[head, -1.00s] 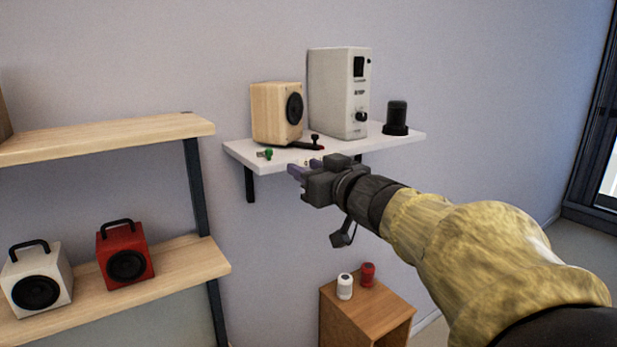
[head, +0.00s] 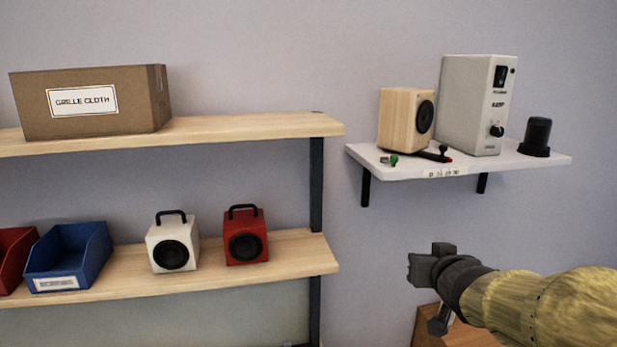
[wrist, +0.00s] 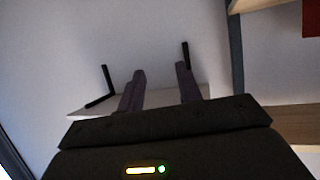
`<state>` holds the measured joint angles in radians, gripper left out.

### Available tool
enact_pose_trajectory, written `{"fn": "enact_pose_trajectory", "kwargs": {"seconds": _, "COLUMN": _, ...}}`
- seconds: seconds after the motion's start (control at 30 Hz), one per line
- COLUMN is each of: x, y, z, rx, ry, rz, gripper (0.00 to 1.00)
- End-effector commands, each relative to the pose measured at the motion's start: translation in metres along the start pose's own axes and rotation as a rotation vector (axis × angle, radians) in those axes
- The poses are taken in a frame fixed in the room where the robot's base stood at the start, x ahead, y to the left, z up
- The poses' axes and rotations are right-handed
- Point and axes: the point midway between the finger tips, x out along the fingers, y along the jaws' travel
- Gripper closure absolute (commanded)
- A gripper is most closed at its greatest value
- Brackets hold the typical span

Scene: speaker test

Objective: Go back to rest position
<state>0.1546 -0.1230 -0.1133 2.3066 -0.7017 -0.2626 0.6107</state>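My gripper (head: 418,270) is in the lower right of the head view, below the white wall shelf (head: 460,170) in the picture. Its fingers are hard to see there. In the wrist view my gripper (wrist: 160,70) has two dark purple fingers standing apart with nothing between them. The underside of a white shelf (wrist: 95,110) with black brackets shows behind the fingers. On the white shelf in the head view are a wooden speaker (head: 400,120), a white amplifier box (head: 470,105), a black cylinder (head: 537,135) and a small green-tipped item (head: 393,160).
A wooden shelf unit (head: 250,125) stands at left. It holds a cardboard box (head: 130,115), a white speaker (head: 160,235), a red speaker (head: 257,225), a blue bin (head: 90,250) and a red bin (head: 12,260). A wooden cabinet (head: 425,320) is partly hidden behind my arm.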

Motion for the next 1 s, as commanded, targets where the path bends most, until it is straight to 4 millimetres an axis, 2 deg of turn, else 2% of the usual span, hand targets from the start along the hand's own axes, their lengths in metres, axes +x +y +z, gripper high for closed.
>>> {"fn": "enact_pose_trajectory", "kwargs": {"seconds": 0.03, "x": 0.005, "y": -0.006, "z": 0.031, "rx": -0.001, "ry": -0.093, "rz": 0.016, "gripper": 0.65}}
{"fn": "enact_pose_trajectory", "kwargs": {"seconds": 0.17, "x": 0.002, "y": -0.021, "z": 0.109, "rx": -0.018, "ry": -0.350, "rz": 0.048, "gripper": 0.65}}
{"fn": "enact_pose_trajectory", "kwargs": {"seconds": 0.3, "x": -0.022, "y": -0.043, "z": 0.189, "rx": -0.047, "ry": -0.635, "rz": 0.029, "gripper": 0.65}}
{"fn": "enact_pose_trajectory", "kwargs": {"seconds": 0.43, "x": -0.051, "y": -0.062, "z": 0.239, "rx": -0.067, "ry": -0.841, "rz": -0.016, "gripper": 0.65}}
{"fn": "enact_pose_trajectory", "kwargs": {"seconds": 0.5, "x": -0.062, "y": -0.069, "z": 0.254, "rx": -0.074, "ry": -0.906, "rz": -0.035, "gripper": 0.65}}
{"fn": "enact_pose_trajectory", "kwargs": {"seconds": 0.6, "x": -0.068, "y": -0.072, "z": 0.261, "rx": -0.075, "ry": -0.942, "rz": -0.047, "gripper": 0.65}}
{"fn": "enact_pose_trajectory", "kwargs": {"seconds": 1.0, "x": -0.068, "y": -0.072, "z": 0.260, "rx": -0.075, "ry": -0.938, "rz": -0.046, "gripper": 0.65}}
